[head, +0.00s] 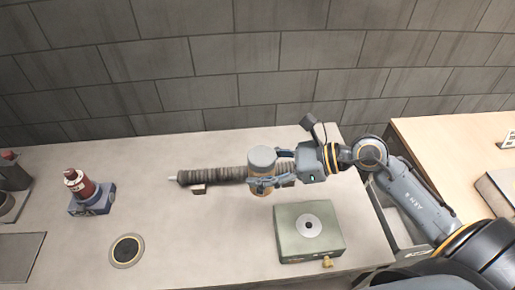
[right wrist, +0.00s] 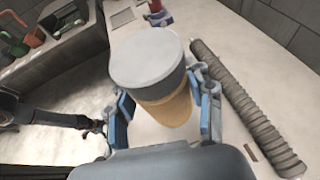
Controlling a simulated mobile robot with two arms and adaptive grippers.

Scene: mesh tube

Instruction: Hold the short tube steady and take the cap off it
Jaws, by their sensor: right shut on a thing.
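The short tube (right wrist: 170,108) has a tan, amber-toned body and a wide grey cap (right wrist: 150,58) on its top end. In the head view the cap (head: 262,156) faces up and the tube stands roughly upright, in front of a long ribbed hose. My right gripper (head: 263,170) is shut around the tube's body below the cap, one finger on each side, as the right wrist view also shows. A dark arm end that looks like my left gripper (right wrist: 92,127) is at the left of the right wrist view, apart from the tube; its jaws are too small to read.
The ribbed hose (head: 222,177) lies along the bench behind the tube. A green box (head: 290,246) with a round disc is in front at right. A red-topped device (head: 85,190) stands at left, with a round inset (head: 127,250) nearby.

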